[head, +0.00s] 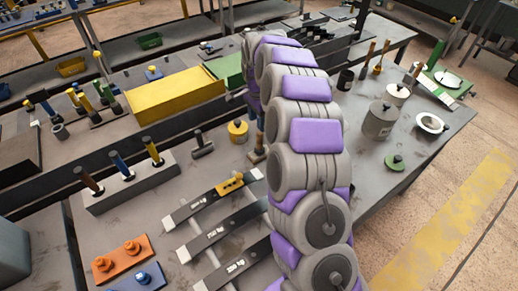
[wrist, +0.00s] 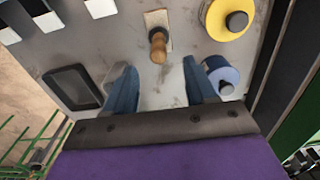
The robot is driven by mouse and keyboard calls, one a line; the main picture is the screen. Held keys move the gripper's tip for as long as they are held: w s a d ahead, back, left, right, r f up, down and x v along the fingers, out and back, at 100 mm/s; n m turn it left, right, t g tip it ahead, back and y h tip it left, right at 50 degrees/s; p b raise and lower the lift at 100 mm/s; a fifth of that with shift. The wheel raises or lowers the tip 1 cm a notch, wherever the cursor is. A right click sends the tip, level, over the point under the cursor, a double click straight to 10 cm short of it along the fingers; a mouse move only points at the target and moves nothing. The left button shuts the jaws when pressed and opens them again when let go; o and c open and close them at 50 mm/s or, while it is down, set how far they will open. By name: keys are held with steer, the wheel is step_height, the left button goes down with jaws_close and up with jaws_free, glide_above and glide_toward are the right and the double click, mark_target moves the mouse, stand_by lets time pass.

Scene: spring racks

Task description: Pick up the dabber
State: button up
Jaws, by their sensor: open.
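What looks like the dabber, a short wooden handle (wrist: 158,47) on a pale rectangular pad (wrist: 157,18), stands on the grey bench top in the wrist view. In the head view its brown and pale parts (head: 257,155) show just left of my arm, partly hidden. My gripper (wrist: 160,66) is open and empty. Its two blue fingers point towards the bench, one on either side of the handle's line, with the handle just beyond the tips and apparently apart from them.
A dark frame (wrist: 73,88) lies left of my left finger.

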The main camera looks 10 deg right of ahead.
mark_target(260, 137)
step_height(260, 137, down, 3)
steer(key=shift+a+f, duration=0.1)
steer(key=shift+f, duration=0.1)
steer(key=shift+d+f+b, duration=0.4)
steer(key=shift+f+b, duration=0.1)
steer(key=shift+f, duration=0.2)
step_height(260, 137, down, 4)
steer(key=shift+r+b, duration=0.2)
steer(key=shift+b, duration=0.4)
steer(key=shift+f, duration=0.3)
steer(key=shift+a, duration=0.1)
steer(key=shift+c, duration=0.4)
jaws_close()
